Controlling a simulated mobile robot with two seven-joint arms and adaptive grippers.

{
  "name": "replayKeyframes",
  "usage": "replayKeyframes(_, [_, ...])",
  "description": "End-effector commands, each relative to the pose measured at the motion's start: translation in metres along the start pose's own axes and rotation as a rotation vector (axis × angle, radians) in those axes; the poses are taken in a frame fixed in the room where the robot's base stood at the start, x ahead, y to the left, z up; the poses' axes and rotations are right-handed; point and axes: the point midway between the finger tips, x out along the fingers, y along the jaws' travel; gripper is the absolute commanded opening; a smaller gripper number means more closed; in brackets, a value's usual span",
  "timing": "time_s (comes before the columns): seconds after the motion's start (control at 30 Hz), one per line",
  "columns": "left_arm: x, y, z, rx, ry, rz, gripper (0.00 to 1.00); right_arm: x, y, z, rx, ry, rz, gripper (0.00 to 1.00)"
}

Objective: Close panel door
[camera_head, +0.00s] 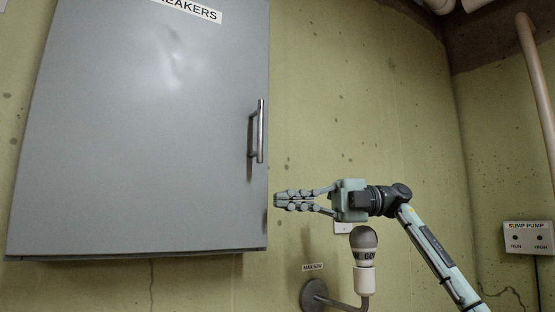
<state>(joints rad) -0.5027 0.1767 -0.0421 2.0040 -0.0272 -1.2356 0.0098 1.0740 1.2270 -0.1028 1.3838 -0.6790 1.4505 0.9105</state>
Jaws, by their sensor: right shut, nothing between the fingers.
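The grey panel door (150,130) with a "BREAKERS" label fills the left of the head view. It looks flush with its box, though whether it is fully closed I cannot tell. A metal bar handle (256,131) stands upright at its right edge. My right gripper (277,201) is shut and empty. It points left, below and to the right of the handle, with its fingertips close to the panel's lower right edge. Whether they touch the panel I cannot tell. My left gripper is not in view.
A wall lamp holder with a bulb (363,243) stands just below my right gripper. A sump pump box (528,238) hangs on the right wall, and a pipe (537,90) runs above it. The yellow-green wall (350,90) above the gripper is clear.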

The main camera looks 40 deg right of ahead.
Motion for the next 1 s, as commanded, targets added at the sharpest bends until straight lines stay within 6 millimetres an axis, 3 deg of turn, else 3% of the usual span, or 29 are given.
replayKeyframes(0.3, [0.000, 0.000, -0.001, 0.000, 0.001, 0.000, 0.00, 0.000, 0.047, -0.001, -0.006, 0.001, 0.005, 0.00])
replayKeyframes(0.5, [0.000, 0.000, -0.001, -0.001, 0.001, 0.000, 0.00, 0.000, 0.068, -0.001, -0.004, 0.000, 0.003, 0.00])
replayKeyframes(1.0, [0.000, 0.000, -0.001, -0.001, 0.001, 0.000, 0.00, 0.000, 0.077, 0.000, 0.000, -0.001, 0.000, 0.00])
